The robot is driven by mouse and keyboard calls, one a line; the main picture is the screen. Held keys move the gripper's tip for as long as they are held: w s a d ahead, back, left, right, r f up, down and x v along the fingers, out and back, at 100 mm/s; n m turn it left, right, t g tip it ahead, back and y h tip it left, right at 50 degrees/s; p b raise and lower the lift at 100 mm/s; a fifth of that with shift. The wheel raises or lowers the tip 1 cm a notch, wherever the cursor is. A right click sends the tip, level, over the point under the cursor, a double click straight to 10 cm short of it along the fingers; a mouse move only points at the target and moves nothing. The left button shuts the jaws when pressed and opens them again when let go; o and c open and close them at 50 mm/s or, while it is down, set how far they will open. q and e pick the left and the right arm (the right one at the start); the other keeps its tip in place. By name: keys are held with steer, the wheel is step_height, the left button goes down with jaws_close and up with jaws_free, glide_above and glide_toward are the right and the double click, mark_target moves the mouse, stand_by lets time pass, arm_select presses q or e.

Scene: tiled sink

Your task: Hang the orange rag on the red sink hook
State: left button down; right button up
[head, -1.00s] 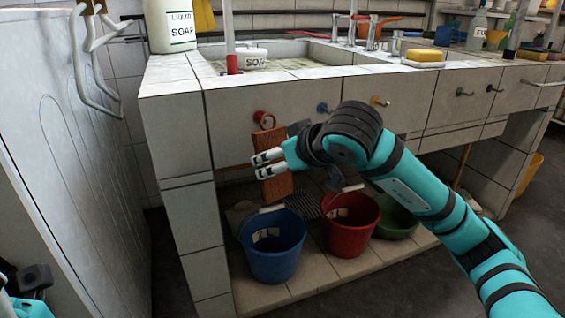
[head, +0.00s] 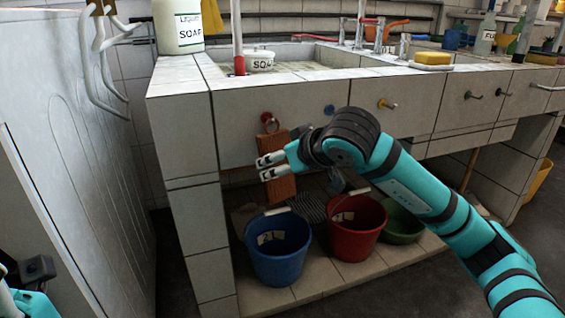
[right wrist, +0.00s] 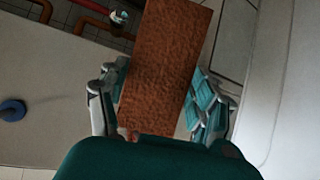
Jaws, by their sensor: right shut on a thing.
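The orange rag (head: 279,184) hangs upright against the sink front, a flat rust-orange strip with a small loop at its top. The loop is at the red hook (head: 267,118); I cannot tell whether it is around the hook or only in front of it. My right gripper (head: 268,167) is shut on the rag, below the hook. In the right wrist view the rag (right wrist: 166,60) lies between the two fingers (right wrist: 160,108). My left gripper is not in view; only a bit of teal shows at the lower left of the head view.
A blue hook (head: 329,110) and a yellow hook (head: 387,104) are to the right on the sink front. A blue bucket (head: 277,262), a red bucket (head: 355,240) and a green basin (head: 401,225) stand below. A white panel (head: 75,170) is at the left.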

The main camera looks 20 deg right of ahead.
steer(key=o, duration=1.1)
steer(key=shift+o, duration=0.7)
